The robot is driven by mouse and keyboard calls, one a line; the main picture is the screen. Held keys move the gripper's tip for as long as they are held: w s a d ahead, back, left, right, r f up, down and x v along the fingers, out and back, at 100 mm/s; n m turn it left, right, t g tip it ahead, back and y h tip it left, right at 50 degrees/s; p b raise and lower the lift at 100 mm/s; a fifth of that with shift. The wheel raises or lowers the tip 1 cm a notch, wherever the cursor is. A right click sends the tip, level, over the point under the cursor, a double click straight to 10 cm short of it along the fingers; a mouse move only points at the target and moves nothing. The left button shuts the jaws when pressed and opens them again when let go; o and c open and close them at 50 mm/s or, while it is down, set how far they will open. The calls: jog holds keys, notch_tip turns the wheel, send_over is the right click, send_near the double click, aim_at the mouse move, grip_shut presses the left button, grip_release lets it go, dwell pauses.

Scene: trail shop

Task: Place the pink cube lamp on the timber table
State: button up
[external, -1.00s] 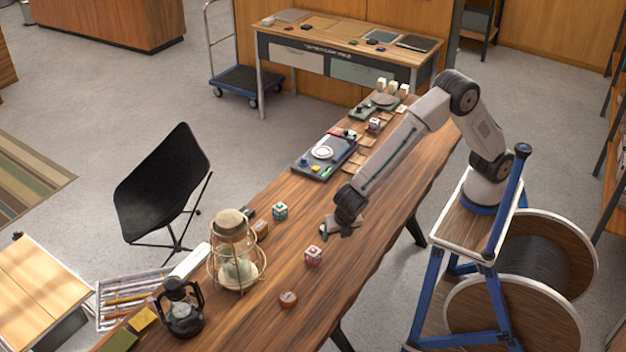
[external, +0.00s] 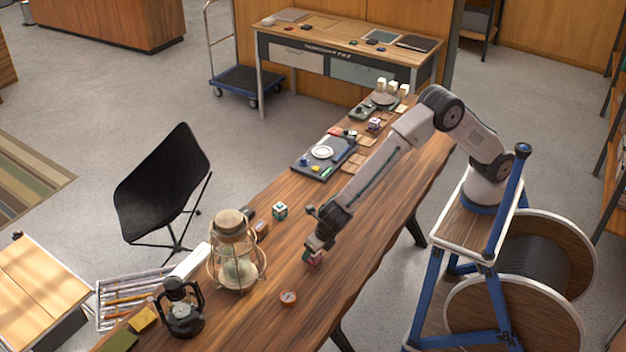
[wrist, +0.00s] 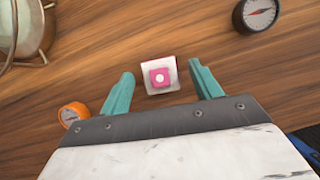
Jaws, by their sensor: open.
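The pink cube lamp (wrist: 162,77), white with a pink top panel and a white dot, sits on the long wooden table. In the external view the cube lamp (external: 314,259) is partly hidden under my gripper (external: 314,249). In the wrist view my gripper (wrist: 161,80) is open, with its teal fingers on either side of the cube lamp and gaps showing on both sides. Which table is the timber table I cannot tell; a desk with a wooden top (external: 345,40) stands behind.
A caged lantern (external: 236,255) stands left of the cube lamp, with a dark lantern (external: 181,310) beyond. A tray (external: 325,158) lies farther up the table.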

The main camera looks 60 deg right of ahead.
jog(key=shift+w+f, duration=0.3)
jog(key=shift+f, duration=0.3)
jog(key=c, duration=1.2)
jog(key=shift+r, duration=0.15)
